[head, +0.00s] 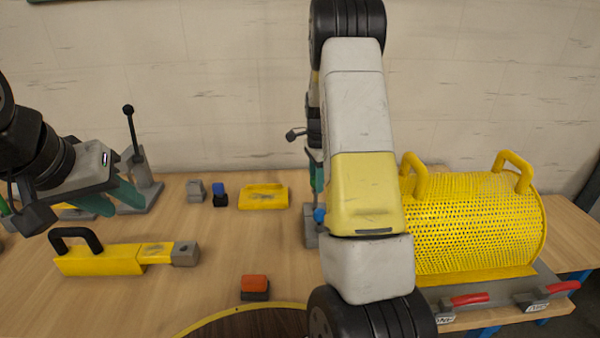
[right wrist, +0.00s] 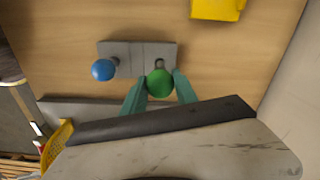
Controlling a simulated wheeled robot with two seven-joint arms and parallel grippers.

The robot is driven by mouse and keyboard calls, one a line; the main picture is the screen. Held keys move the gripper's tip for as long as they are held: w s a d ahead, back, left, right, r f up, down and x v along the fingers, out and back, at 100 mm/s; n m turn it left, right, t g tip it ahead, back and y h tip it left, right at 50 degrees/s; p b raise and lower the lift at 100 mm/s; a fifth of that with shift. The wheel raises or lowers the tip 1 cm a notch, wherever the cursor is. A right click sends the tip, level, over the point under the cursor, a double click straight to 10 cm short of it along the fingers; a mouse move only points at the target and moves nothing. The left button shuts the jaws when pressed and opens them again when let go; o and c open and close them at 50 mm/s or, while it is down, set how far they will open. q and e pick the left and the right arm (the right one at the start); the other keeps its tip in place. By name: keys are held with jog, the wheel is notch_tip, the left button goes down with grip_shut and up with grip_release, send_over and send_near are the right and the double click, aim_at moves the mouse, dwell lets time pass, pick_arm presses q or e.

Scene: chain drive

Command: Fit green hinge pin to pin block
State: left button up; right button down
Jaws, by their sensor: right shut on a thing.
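The grey pin block (right wrist: 138,54) lies on the table in the right wrist view; a small part of it (head: 310,238) shows beside my right arm in the head view. A blue ball-headed pin (right wrist: 104,69) stands at its left end. The green hinge pin (right wrist: 159,83) has its round head between the teal fingers of my right gripper (right wrist: 160,92), shut on it at the block's right end. I cannot tell how deep its shank sits. The head view hides the green pin. My left gripper (head: 115,199) is empty, its teal fingers apart, above the table at left.
A yellow perforated guard (head: 475,220) stands at right, near red-handled clamps (head: 465,299). A yellow tray (head: 263,197), small blue-black (head: 220,196) and red-black blocks (head: 255,287), a yellow handled tool (head: 105,260) and a lever stand (head: 140,185) occupy the table. Bare wood lies between them.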

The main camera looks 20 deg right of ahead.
jog(key=shift+f, duration=2.45)
jog(key=c, duration=0.9)
grip_release()
jog(key=shift+r, duration=0.1)
notch_tip(320, 180, up, 8)
jog(key=shift+f, duration=0.2)
